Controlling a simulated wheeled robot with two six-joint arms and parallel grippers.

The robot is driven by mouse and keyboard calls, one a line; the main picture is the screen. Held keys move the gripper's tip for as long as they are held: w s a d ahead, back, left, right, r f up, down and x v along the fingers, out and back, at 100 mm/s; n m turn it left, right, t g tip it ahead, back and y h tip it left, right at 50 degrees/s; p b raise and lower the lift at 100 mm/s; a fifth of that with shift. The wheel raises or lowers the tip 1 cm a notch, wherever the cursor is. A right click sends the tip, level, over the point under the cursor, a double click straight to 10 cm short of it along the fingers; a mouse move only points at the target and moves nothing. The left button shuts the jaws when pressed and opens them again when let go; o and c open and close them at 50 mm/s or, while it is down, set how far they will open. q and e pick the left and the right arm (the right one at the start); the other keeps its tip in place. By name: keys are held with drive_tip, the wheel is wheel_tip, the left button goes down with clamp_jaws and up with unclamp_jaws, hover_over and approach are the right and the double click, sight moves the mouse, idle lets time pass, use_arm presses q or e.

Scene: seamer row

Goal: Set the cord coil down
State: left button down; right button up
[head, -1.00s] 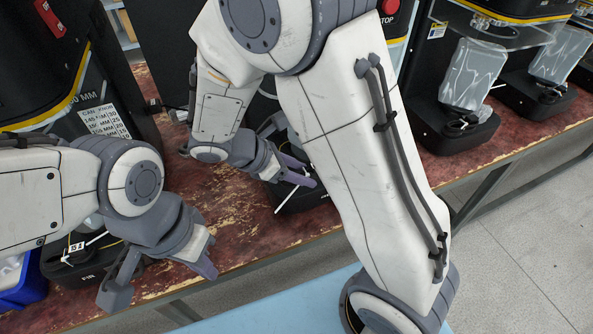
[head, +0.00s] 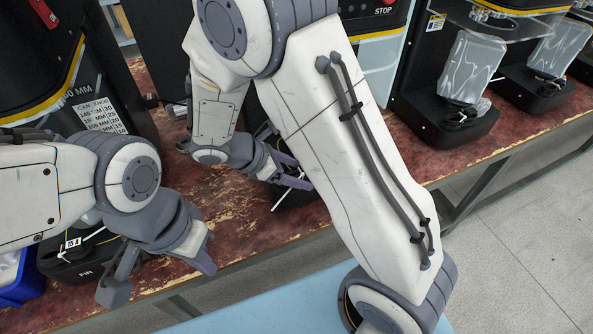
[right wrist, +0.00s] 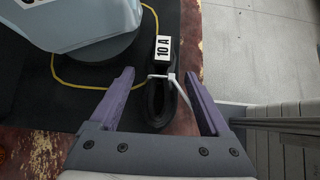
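The cord coil (right wrist: 160,105) is black, with a white tie around it and a "10 A" tag. In the right wrist view it lies at the edge of a machine's dark base, between the purple fingers of my right gripper (right wrist: 163,105). The fingers stand open with a gap on both sides of the coil. In the head view my right gripper (head: 291,172) is partly behind my arm, and mainly the white tie end shows below it. My left gripper (head: 158,276) is open and empty at the table's front edge.
The worn red table (head: 225,222) carries a row of seaming machines. Another tied cord (head: 80,245) lies on the left machine's base, beside a blue bin (head: 25,285). Black bases with clear-bagged parts (head: 470,68) stand at right. Bare red tabletop shows between my grippers.

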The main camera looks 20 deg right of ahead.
drive_tip(key=shift+r, duration=0.3)
drive_tip(key=p+v, duration=0.2)
drive_tip(key=v, duration=0.9)
drive_tip(key=s+a+r+m+y, duration=0.1)
drive_tip(key=s+a+m+y, duration=0.1)
drive_tip(key=s+m+y, duration=0.3)
drive_tip(key=s+a+r+m+y, duration=0.1)
drive_tip(key=s+m+y, duration=0.4)
drive_tip(key=s, duration=0.7)
drive_tip(key=shift+s+a+m, duration=0.4)
drive_tip(key=shift+a+m, duration=0.2)
drive_tip(key=shift+a, duration=0.3)
wheel_tip(320, 180, up, 9)
drive_tip(key=p, duration=0.8)
drive_tip(key=shift+f, duration=0.25)
